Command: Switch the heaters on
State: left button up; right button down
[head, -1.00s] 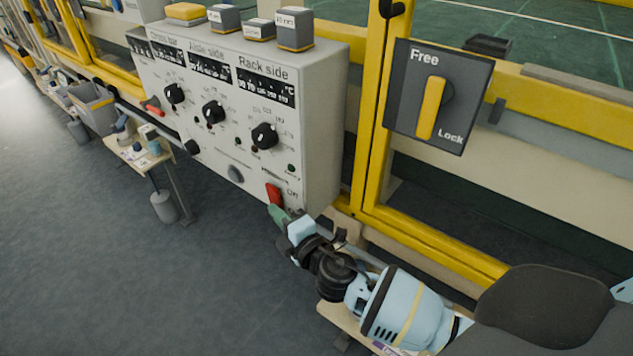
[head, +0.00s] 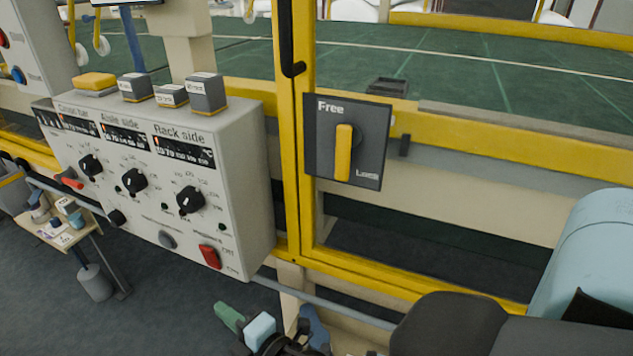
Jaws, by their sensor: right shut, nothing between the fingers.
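The heater control box (head: 240,170) is pale grey, with labelled displays along its top; "Rack side" reads clearly. Three black dials sit below the displays: a left dial (head: 91,165), a middle dial (head: 134,181) and a right dial (head: 190,199). A red switch (head: 210,256) sits at the lower right of the face; I cannot tell its position. My right gripper (head: 229,316), with green tips and a light-blue body, is shut and empty. It is at the bottom of the head view, below the red switch and apart from it. My left gripper is out of view.
A Free/Lock plate (head: 372,150) with an upright yellow handle is on the yellow frame (head: 296,100). Small grey blocks (head: 205,92) and a yellow one (head: 95,80) stand on the box. A small bench (head: 50,238) is at the left.

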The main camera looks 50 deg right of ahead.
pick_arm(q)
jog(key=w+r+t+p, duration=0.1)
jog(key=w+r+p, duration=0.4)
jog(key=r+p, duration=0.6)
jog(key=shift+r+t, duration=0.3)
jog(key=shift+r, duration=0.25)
pick_arm(e)
jog(key=s+d+f+m+g, duration=0.1)
jog(key=s+f+m+g, duration=0.2)
jog(key=s, duration=0.7)
jog(key=s+d+f+m+g, duration=0.1)
jog(key=s+f+m+g, duration=0.2)
jog(key=s+m, duration=0.3)
jog(key=shift+s+g, duration=0.3)
jog(key=shift+s, duration=1.9)
pick_arm(q)
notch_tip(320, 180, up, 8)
jog(key=p, duration=0.9)
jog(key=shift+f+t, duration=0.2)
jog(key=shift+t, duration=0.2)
pick_arm(e)
jog(key=s+r+m+g, duration=0.1)
jog(key=s+r+m, duration=0.1)
jog(key=s, duration=0.5)
jog(key=s+d+r+m+g, duration=0.1)
jog(key=s+r+m, duration=0.2)
jog(key=s+m, duration=0.2)
jog(key=shift+s+d+r, duration=0.15)
jog(key=shift+s, duration=0.75)
